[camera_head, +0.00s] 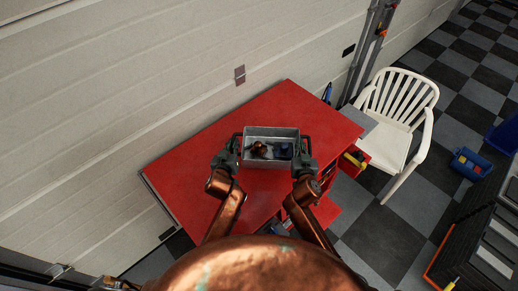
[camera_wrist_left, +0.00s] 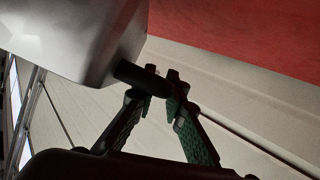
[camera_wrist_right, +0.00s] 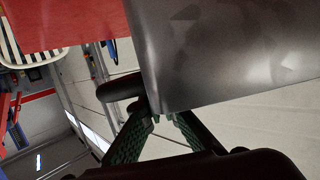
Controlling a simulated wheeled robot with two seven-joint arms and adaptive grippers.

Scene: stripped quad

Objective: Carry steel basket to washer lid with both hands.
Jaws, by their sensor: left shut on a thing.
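The steel basket (camera_head: 271,132) is a grey, open-topped metal box with dark handles at its ends. In the head view it is over the red tabletop; I cannot tell whether it touches it. My left gripper (camera_head: 228,157) is shut on the handle at the left end. In the left wrist view the dark handle (camera_wrist_left: 140,78) sits at its fingertips, beside the basket wall (camera_wrist_left: 85,30). My right gripper (camera_head: 305,164) is at the right-end handle. In the right wrist view its fingertips are by that handle (camera_wrist_right: 120,87), their closure unclear. I cannot make out a washer lid.
The red workbench (camera_head: 200,168) has bare top around the basket and stands along a pale panelled wall (camera_head: 120,80). A white chair (camera_head: 400,110) stands right of it. A blue crate (camera_head: 468,163) lies on the checkered floor, with a dark cabinet (camera_head: 478,235) at lower right.

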